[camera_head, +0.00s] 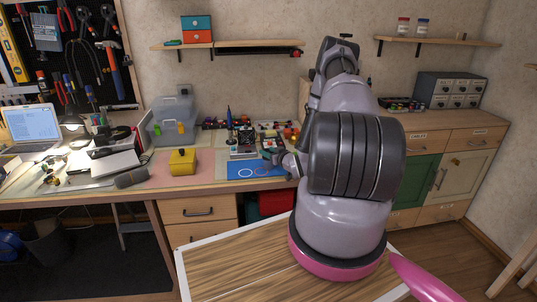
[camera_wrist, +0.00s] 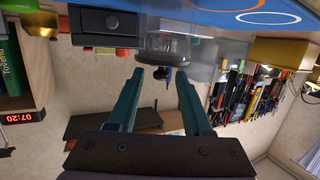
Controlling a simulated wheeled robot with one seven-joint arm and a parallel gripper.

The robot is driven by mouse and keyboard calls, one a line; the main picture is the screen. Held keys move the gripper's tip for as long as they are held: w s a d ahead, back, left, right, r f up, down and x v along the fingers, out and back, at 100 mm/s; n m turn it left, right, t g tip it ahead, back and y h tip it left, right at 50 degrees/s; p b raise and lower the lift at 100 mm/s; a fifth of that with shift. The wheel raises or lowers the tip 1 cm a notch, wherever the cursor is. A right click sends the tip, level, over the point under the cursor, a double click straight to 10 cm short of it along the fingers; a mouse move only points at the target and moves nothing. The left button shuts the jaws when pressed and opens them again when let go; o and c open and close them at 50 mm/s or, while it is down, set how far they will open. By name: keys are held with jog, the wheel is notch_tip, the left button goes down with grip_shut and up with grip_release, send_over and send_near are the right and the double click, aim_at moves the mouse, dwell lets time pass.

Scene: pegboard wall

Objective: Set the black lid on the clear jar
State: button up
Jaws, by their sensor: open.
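My gripper (camera_wrist: 160,76) shows in the wrist view with its two teal fingers spread apart and nothing held between them. A round, glassy, grey-dark thing (camera_wrist: 165,48) stands just beyond the fingertips, roughly in line with the gap; it looks like the clear jar, though its outline is blurred. In the head view my gripper (camera_head: 274,154) is small and partly hidden by my arm, low over the workbench beside the blue mat (camera_head: 238,170).
The blue mat bears a white and an orange ring. A dark box (camera_wrist: 105,20) stands left of the jar in the wrist view, which is upside down. A yellow box (camera_head: 183,161) and a clear lidded bin (camera_head: 172,122) stand further left. Small items crowd the bench behind.

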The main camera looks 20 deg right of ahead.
jog(key=r+v, duration=0.1)
jog(key=v, duration=1.1)
jog(key=w+d+r+g+h, duration=0.25)
jog(key=w+r, duration=0.25)
jog(key=r, duration=0.6)
jog(key=s+a+r+m+g+h, duration=0.1)
jog(key=s+a+r+g, duration=0.15)
jog(key=r, duration=0.65)
jog(key=s+a+r+m+g, duration=0.1)
jog(key=a+r, duration=0.2)
jog(key=r, duration=0.6)
jog(key=s+a+r+m+g+y, duration=0.1)
jog(key=s+a+r, duration=0.4)
jog(key=s, duration=0.4)
jog(key=s+a+r+m+y, duration=0.1)
jog(key=s+a+r, duration=0.4)
jog(key=s, duration=0.3)
jog(key=s+a+r+m+g+y, duration=0.1)
jog(key=s+a+r+y, duration=0.1)
jog(key=s+a+r, duration=0.3)
jog(key=s+a, duration=0.1)
jog(key=s, duration=0.3)
jog(key=shift+s+a+r+g, duration=0.3)
jog(key=shift+s+r, duration=0.05)
